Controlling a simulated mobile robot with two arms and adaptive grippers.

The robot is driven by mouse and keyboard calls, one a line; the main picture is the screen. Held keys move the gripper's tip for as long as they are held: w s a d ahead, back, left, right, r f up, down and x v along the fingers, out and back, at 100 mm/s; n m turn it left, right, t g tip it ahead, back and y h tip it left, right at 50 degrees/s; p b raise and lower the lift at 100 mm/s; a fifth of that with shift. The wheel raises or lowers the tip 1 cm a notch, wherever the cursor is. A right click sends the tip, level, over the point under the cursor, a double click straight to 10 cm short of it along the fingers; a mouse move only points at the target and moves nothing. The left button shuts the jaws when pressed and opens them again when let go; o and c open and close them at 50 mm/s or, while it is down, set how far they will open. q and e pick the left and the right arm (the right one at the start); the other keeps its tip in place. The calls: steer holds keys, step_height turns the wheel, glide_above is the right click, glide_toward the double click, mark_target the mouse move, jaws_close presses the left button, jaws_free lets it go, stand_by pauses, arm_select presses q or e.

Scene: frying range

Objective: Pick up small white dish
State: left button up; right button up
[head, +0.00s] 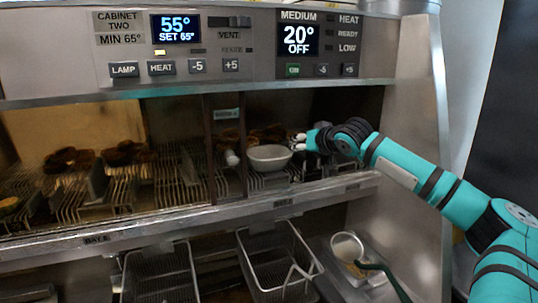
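The small white dish (269,156) sits inside the right section of the heated cabinet, near the front of the wire rack. My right gripper (300,143) reaches in from the right, with its fingertips at or very close to the dish's right rim. I cannot tell whether the fingers touch the dish or how far apart they are. My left gripper is not in view.
A dark upright divider (225,155) stands just left of the dish. Brown food pieces (122,152) lie on the racks. The steel ledge (200,217) runs in front. Below are wire baskets (160,275) and a round metal scoop (347,247).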

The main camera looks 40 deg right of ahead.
mark_target(284, 147)
steer(key=x, duration=0.3)
steer(key=shift+w+p, duration=0.15)
steer(key=shift+p, duration=0.25)
steer(key=shift+w, duration=0.2)
steer(key=p+x, duration=0.3)
steer(key=x, duration=0.1)
steer(key=shift+w+a+f, duration=0.1)
steer(key=shift+a+f, duration=0.05)
steer(key=shift+w+f, duration=0.25)
steer(key=shift+f, duration=0.05)
steer(key=shift+s+r, duration=0.1)
steer(key=shift+s, duration=0.1)
jaws_close()
